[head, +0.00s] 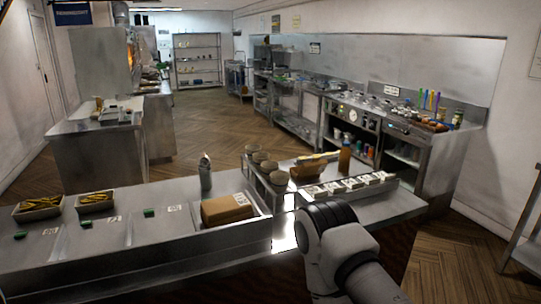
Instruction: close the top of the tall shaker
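Grey links of one of my arms come in at the bottom right, in front of the counter, well apart from the shaker. No gripper fingers show on this arm. My other arm does not show.
A brown box (227,208) lies right of the shaker. A raised shelf with several bowls (261,157) and an amber bottle (345,160) stand farther right. Trays of yellow food (38,207) sit at the left. The counter (165,193) left of the shaker is mostly clear.

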